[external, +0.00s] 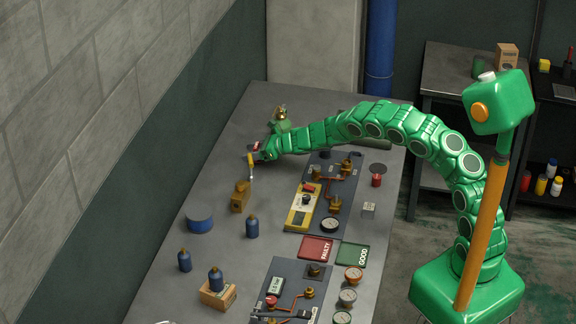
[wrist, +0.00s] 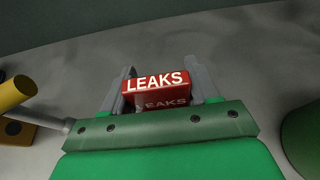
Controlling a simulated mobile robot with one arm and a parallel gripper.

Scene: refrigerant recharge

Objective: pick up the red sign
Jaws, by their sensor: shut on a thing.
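The red sign (wrist: 158,84) with white "LEAKS" lettering is between the two grey fingers of my gripper (wrist: 157,92) in the wrist view. The fingers are shut on it, one on each side, and its lettered faces are toward the camera. Its lower part is hidden by the gripper body. In the external view my gripper (external: 254,152) is at the far left part of the long grey table, and only a small bit of red shows at its tip. I cannot tell there whether the sign touches the table.
A yellow-handled tool (external: 250,165) in an orange-brown block (external: 240,197) stands close in front of my gripper. A green object (external: 281,122) is just behind it. Blue bottles (external: 252,226), a blue round container (external: 200,224) and two gauge panels (external: 333,180) occupy the nearer table.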

